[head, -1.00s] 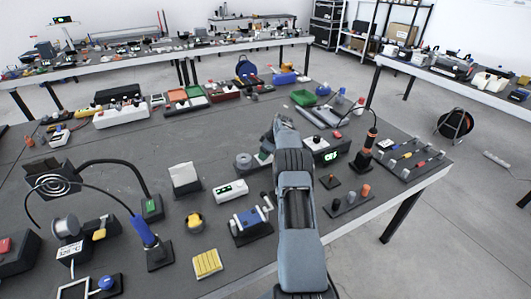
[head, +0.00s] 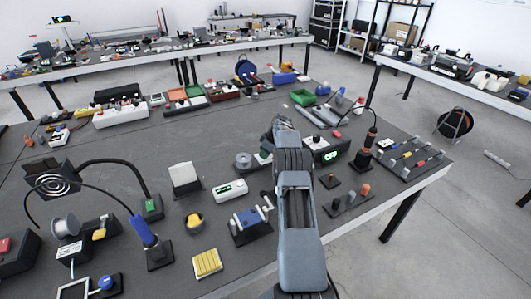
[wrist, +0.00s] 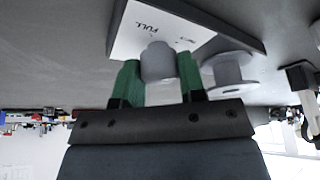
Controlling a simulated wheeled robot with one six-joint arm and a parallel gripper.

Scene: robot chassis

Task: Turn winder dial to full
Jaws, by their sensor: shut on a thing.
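The winder's white label plate (wrist: 150,35) shows upside down in the wrist view, with the word "FULL" and a second, unreadable mark. A light grey round dial (wrist: 158,62) stands out from the plate. My gripper (wrist: 158,75) has green fingers, one on each side of the dial, and is shut on it. A grey spool (wrist: 221,72) sits beside the dial; it also shows in the head view (head: 243,161). The dial's pointer cannot be made out.
A box with a green "OFF" display (head: 331,156) stands just right of my arm. A blue cranked device (head: 247,219) and a white box with a green display (head: 230,190) stand to its left.

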